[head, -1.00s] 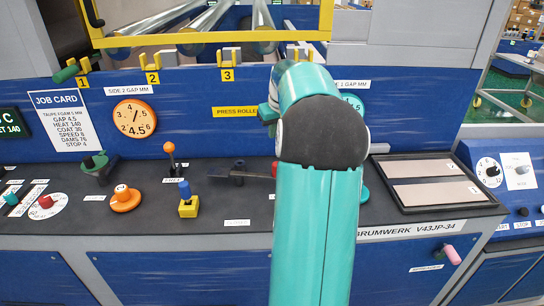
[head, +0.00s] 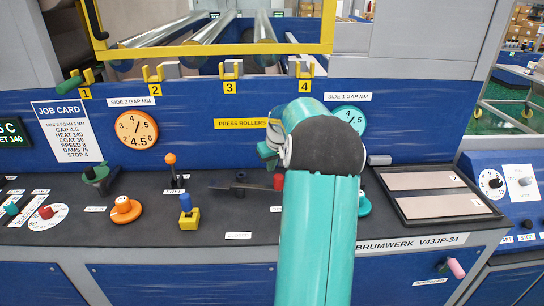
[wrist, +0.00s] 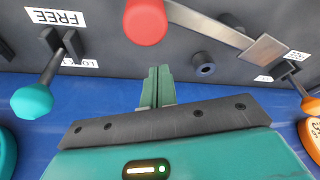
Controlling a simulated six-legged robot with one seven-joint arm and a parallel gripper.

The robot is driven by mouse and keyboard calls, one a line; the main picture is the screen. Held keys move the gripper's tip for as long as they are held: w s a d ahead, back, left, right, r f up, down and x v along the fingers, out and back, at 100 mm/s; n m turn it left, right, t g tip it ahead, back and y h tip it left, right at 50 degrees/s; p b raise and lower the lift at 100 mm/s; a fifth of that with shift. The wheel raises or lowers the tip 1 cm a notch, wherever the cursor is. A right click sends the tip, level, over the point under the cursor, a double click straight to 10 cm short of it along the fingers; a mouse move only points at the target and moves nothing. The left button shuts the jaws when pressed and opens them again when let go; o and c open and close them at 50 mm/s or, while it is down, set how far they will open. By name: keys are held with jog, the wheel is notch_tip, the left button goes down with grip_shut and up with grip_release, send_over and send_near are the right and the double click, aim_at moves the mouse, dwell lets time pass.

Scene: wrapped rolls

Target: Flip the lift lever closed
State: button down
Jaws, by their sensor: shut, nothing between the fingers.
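A lever with a red knob (head: 279,182) lies low on the dark console, its flat bar (head: 238,187) reaching left to a pivot. No readable label confirms that it is the lift lever. In the wrist view the red knob (wrist: 146,20) is at the top, with a metal bar (wrist: 228,30) running right from it. My gripper (head: 268,148) is above and beside the knob in the head view. In the wrist view my gripper (wrist: 157,72) has its green fingers together, below the knob in the picture, with no clear contact. My arm covers the console right of the knob.
An orange-knobbed lever (head: 170,159) stands to the left, near a blue-topped yellow switch (head: 188,205). A teal-knobbed lever (wrist: 32,101) beside a FREE label is left of my fingers in the wrist view. The blue panel wall (head: 220,150) rises behind; a tray (head: 440,190) lies right.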

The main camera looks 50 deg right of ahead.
aim_at(275, 175)
jog(key=s, duration=0.1)
jog(key=s+a, duration=0.1)
jog(key=s, duration=0.1)
jog(key=shift+a+r, duration=0.2)
jog(key=shift+w, duration=0.1)
jog(key=shift+a, duration=0.1)
jog(key=shift+s+a+m+h, duration=0.3)
jog(key=shift+s+a+m, duration=0.4)
jog(key=shift+a+m, duration=0.25)
jog(key=w+a+m+g+h, duration=0.1)
jog(key=a+m+g, duration=0.3)
jog(key=a+m, duration=0.9)
jog(key=shift+a+h, duration=0.3)
jog(key=shift+a, duration=0.1)
